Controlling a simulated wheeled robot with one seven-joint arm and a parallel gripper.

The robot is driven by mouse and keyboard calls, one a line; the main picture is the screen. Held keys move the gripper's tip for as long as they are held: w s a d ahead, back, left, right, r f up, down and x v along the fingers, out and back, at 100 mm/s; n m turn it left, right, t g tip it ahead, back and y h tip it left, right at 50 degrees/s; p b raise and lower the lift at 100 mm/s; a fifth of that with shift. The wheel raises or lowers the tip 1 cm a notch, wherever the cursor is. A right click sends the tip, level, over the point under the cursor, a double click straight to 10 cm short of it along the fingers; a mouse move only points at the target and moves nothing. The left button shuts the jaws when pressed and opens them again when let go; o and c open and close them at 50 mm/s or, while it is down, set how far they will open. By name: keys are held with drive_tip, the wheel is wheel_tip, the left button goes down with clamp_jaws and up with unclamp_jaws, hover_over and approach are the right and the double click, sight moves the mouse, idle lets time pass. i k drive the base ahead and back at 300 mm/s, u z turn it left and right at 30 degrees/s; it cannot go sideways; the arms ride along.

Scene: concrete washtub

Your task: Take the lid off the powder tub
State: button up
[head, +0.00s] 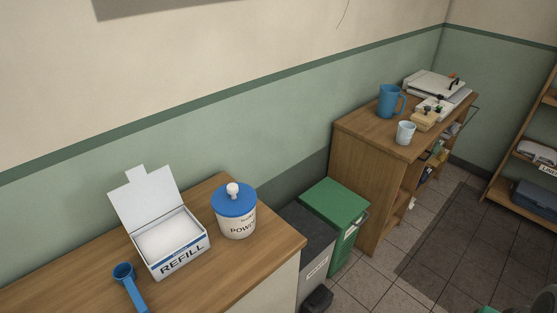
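The powder tub (238,226) stands upright on the wooden counter at the lower left, near the counter's right end. It is white with dark lettering that reads "POW", partly turned out of sight. A blue lid (233,204) with a white knob (233,189) sits on top of it. The inside of the tub is hidden. My gripper is not in view, and nothing touches the tub or lid.
An open white REFILL box (183,262) stands left of the tub, its flap raised. A blue scoop (129,285) lies in front. The counter (265,246) is bare right of the tub. Beyond are a dark bin (313,248), a green-lidded bin (335,205) and a wooden cabinet (360,180).

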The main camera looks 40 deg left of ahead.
sight(236, 200)
drive_tip(key=i, duration=2.4)
drive_tip(key=u, duration=5.4)
drive_tip(key=i, duration=1)
